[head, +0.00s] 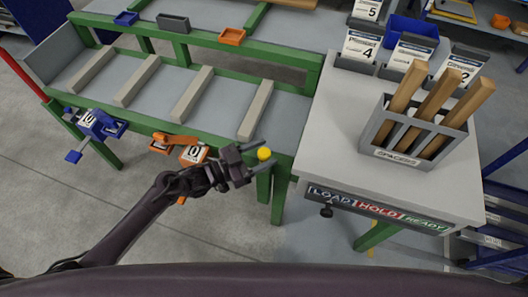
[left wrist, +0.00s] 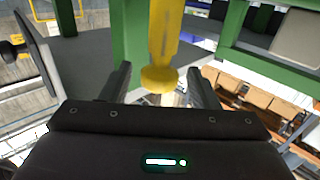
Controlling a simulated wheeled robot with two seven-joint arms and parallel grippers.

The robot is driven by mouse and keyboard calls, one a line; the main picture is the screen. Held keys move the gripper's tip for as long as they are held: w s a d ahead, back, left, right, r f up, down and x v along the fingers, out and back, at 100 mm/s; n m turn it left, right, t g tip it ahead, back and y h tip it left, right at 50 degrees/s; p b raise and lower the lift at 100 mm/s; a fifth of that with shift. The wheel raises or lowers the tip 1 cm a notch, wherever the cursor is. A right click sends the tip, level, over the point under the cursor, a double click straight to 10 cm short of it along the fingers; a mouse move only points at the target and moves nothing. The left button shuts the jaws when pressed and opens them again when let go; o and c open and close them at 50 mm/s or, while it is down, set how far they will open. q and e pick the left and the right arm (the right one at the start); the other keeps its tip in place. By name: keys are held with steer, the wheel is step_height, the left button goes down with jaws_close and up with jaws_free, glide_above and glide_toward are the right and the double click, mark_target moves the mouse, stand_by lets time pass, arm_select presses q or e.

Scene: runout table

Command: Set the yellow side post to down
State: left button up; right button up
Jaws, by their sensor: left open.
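The yellow side post shows in the head view as a round yellow knob (head: 264,154) at the green frame's front right corner, beside the grey table. Its shaft is hidden there. In the left wrist view the post (left wrist: 163,35) runs from the top edge down to a round knob (left wrist: 158,79), beside a green leg. My left gripper (head: 267,156) is open, with one finger on each side of the knob. The wrist view also shows the knob between the spread fingertips (left wrist: 160,73); I cannot tell whether either finger touches it. My right gripper is not in view.
Left of my gripper, an orange clamp (head: 193,154) and a blue clamp (head: 90,122) sit on the green rail. The grey table (head: 320,130) at right carries a spacer box (head: 376,135) with wooden bars. A LOAD/HOLD/READY strip (head: 375,207) runs along its front edge.

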arm_select(q)
steer(key=v, duration=0.7)
stand_by(0.4)
